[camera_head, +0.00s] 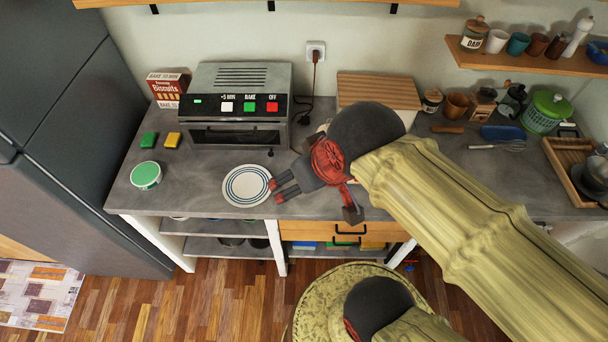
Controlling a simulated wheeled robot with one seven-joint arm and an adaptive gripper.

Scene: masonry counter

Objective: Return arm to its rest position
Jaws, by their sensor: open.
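My gripper (287,186) is above the grey counter (190,189), just right of a white plate with blue rings (246,185). Its dark fingers with red parts point left and are apart. Nothing shows between them. My arm reaches in from the lower right, with its wrist bent over the counter and covering part of it. Whether the fingertips touch the plate's rim cannot be told.
A toaster oven (241,105) stands at the back, left of a wooden bread box (378,91). A green-lidded tin (146,175), sponges and a biscuit box (167,89) are on the left.

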